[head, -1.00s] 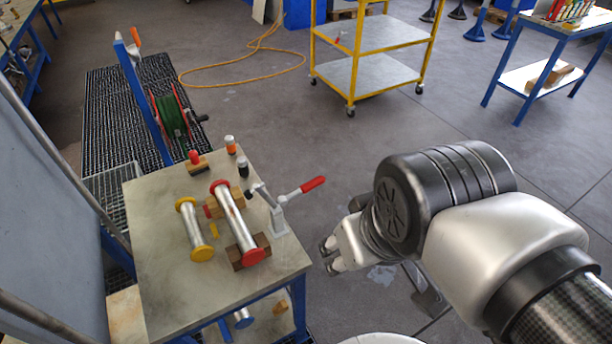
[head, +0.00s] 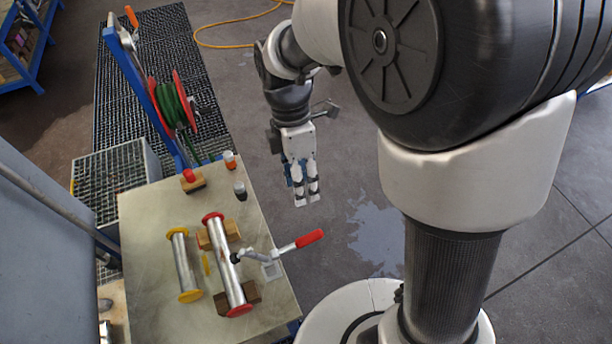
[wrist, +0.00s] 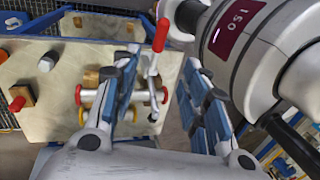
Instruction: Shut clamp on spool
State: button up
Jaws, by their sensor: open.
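The red-flanged spool (head: 227,265), a silver tube, lies across wooden blocks on the table. The toggle clamp (head: 270,262) stands at its right. Its red handle (head: 309,238) sticks out to the right; its arm reaches left, with the dark tip near the tube. I cannot tell whether the tip touches it. My gripper (head: 306,200) is open and empty, off the table's right side, behind the clamp in the picture. In the wrist view the red handle (wrist: 161,35) appears between the open fingers; the spool (wrist: 92,95) is partly hidden by the left finger.
A yellow-flanged spool (head: 184,265) lies left of the red one. A green hose reel (head: 175,105) stands behind.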

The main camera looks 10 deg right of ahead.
aim_at(309, 236)
jog(key=b+x, duration=0.5)
jog(key=x, duration=1.2)
jog(key=shift+s+a+f, duration=0.1)
jog(key=shift+f, duration=0.1)
jog(key=shift+c, duration=0.3)
grip_shut()
